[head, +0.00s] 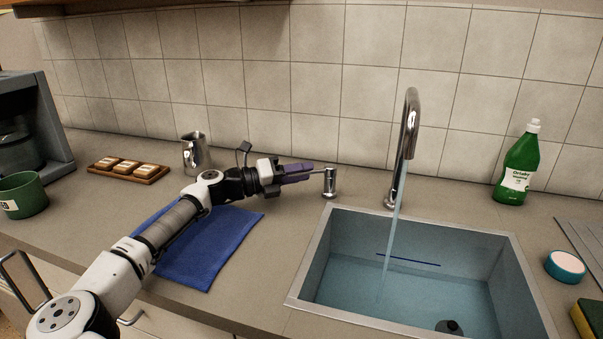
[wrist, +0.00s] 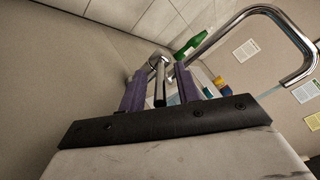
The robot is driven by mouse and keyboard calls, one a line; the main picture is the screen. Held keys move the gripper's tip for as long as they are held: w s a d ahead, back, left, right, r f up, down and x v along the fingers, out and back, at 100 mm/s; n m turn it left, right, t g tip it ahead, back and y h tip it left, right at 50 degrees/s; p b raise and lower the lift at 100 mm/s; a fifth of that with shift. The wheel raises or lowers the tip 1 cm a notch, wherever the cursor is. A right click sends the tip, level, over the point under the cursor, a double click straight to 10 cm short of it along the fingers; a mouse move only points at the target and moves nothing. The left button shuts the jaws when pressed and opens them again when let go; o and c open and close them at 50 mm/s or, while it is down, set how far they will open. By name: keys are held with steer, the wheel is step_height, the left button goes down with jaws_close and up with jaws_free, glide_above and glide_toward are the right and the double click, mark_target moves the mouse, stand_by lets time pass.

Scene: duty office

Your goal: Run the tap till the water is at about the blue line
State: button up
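The tap (head: 409,125) is running, and a stream of water (head: 394,225) falls into the sink (head: 512,262). Blue-tinted water (head: 365,288) covers the sink's bottom. The blue line (head: 408,259) is visible on the far inner wall; the water's edge looks close to it, but the exact gap is hard to tell. The tap lever (head: 330,183) stands left of the spout. My gripper (head: 318,172) is at the lever. In the wrist view its purple fingers (wrist: 160,92) stand apart on either side of the lever's rod (wrist: 159,82), with gaps visible.
A green soap bottle (head: 518,165), a round teal-rimmed tub (head: 566,266) and a sponge (head: 587,318) are right of the sink. A blue cloth (head: 215,250) lies under my arm. A metal jug (head: 196,155), a wooden tray (head: 150,178) and a green mug (head: 25,195) stand left.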

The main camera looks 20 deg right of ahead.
steer(key=a, duration=0.4)
steer(key=a+b, duration=0.1)
steer(key=a, duration=0.4)
steer(key=s+a+b, duration=0.1)
steer(key=a, duration=0.3)
steer(key=shift+a, duration=0.15)
stand_by(6.5)
